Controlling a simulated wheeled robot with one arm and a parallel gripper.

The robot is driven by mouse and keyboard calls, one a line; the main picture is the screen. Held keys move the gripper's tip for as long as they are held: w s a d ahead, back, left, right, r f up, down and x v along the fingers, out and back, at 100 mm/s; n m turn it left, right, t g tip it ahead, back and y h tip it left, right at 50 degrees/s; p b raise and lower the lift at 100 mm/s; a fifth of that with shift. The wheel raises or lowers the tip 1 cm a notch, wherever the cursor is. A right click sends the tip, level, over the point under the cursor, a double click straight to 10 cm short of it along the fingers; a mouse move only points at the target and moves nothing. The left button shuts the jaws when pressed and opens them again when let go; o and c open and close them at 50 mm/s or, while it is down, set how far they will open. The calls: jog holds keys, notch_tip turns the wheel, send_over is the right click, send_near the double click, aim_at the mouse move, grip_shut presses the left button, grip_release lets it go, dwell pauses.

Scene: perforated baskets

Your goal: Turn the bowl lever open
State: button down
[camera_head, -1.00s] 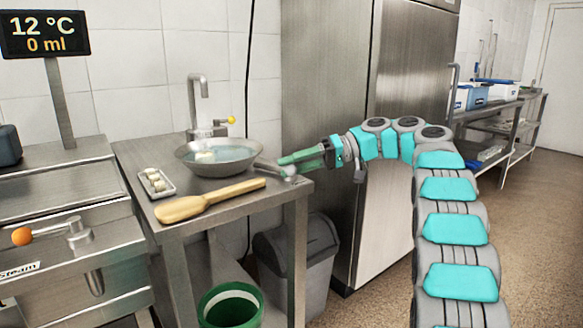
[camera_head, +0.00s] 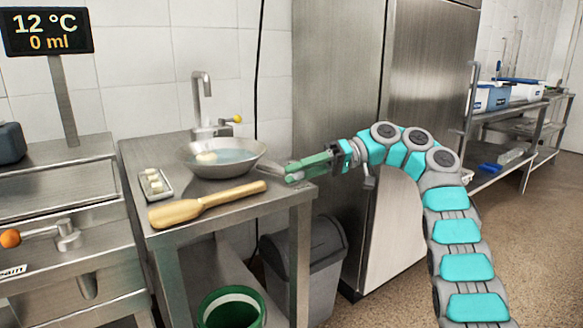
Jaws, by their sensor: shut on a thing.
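A shallow metal bowl (camera_head: 190,166) holding water and a pale lump stands on the steel table (camera_head: 240,212). A short grey lever (camera_head: 273,172) sticks out from the bowl's right side toward my gripper. My gripper (camera_head: 294,174), with green fingers, reaches in from the right at the table's right edge. It is shut on the outer end of the lever, which the fingers partly hide.
A wooden paddle (camera_head: 205,203) and a small tray (camera_head: 152,189) of white pieces lie on the table. A tap (camera_head: 205,110) stands behind the bowl. A green bucket (camera_head: 232,308) and grey bin (camera_head: 303,265) are below, and a steel cabinet (camera_head: 337,90) rises behind my arm.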

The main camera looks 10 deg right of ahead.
jog(key=shift+s+f, duration=0.15)
jog(key=shift+f, duration=0.15)
dwell(0.5)
jog(key=c, duration=0.5)
grip_release()
jog(key=shift+r, duration=0.15)
